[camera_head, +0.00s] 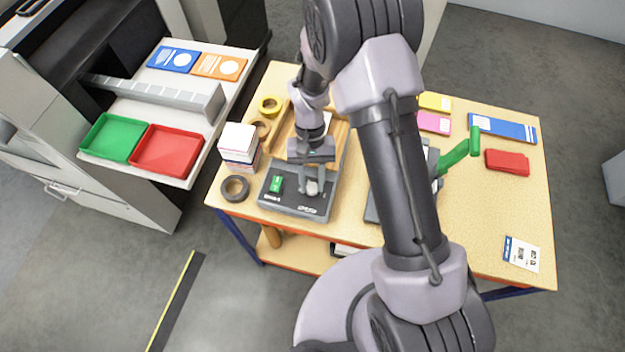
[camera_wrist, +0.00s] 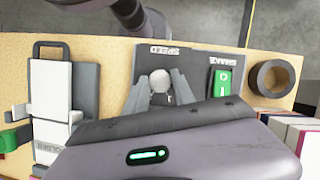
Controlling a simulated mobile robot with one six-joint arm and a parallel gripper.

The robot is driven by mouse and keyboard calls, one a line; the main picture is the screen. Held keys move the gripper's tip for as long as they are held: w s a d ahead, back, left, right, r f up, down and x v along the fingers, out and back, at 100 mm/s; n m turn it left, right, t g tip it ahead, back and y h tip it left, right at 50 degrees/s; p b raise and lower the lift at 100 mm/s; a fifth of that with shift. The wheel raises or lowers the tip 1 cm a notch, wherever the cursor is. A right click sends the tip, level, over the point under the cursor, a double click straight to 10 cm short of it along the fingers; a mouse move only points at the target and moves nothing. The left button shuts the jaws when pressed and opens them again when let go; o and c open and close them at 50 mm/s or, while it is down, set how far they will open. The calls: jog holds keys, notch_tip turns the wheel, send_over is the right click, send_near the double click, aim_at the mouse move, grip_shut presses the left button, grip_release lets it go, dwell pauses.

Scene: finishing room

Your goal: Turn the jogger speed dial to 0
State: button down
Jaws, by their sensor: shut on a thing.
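The jogger speed dial (camera_wrist: 160,84) is a round light-grey knob on the jogger's dark panel (camera_wrist: 182,58), below the upside-down word SPEED in the wrist view. My gripper (camera_wrist: 160,88) is shut on the dial, with one finger on each side of it. In the head view my gripper (camera_head: 312,186) points down onto the front of the jogger (camera_head: 290,207). A green switch (camera_wrist: 222,84) sits beside the dial on the same panel. It also shows in the head view (camera_head: 276,184). The dial's pointer setting cannot be read.
Dark tape (camera_head: 235,188) and a stack of paper blocks (camera_head: 239,143) stand left of the jogger. A device with a green lever (camera_head: 460,152) stands to its right. A red box (camera_head: 507,162) lies on the table's right part (camera_head: 495,205), which has free room.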

jog(key=n+h, duration=0.1)
jog(key=n, duration=0.2)
jog(key=n+t+h, duration=0.1)
jog(key=n, duration=0.3)
jog(key=shift+a+h+p, duration=0.2)
jog(key=shift+h+p, duration=0.1)
jog(key=n+h, duration=0.1)
jog(key=n, duration=0.3)
jog(key=shift+s+a+t, duration=0.1)
jog(key=shift+t, duration=0.3)
jog(key=n+t, duration=0.1)
jog(key=n, duration=0.2)
jog(key=shift+s+n+h, duration=0.1)
jog(key=shift+n+h, duration=0.2)
jog(key=shift+h, duration=0.1)
jog(key=n+t+b, duration=0.1)
jog(key=n+t, duration=0.1)
jog(key=n, duration=0.2)
jog(key=shift+s+n, duration=0.15)
jog(key=shift+n, duration=0.15)
jog(key=shift+s+n+t+b, duration=0.1)
jog(key=shift+n+t+b, duration=0.8)
jog(key=shift+n, duration=1.1)
jog(key=c, duration=1.1)
grip_release()
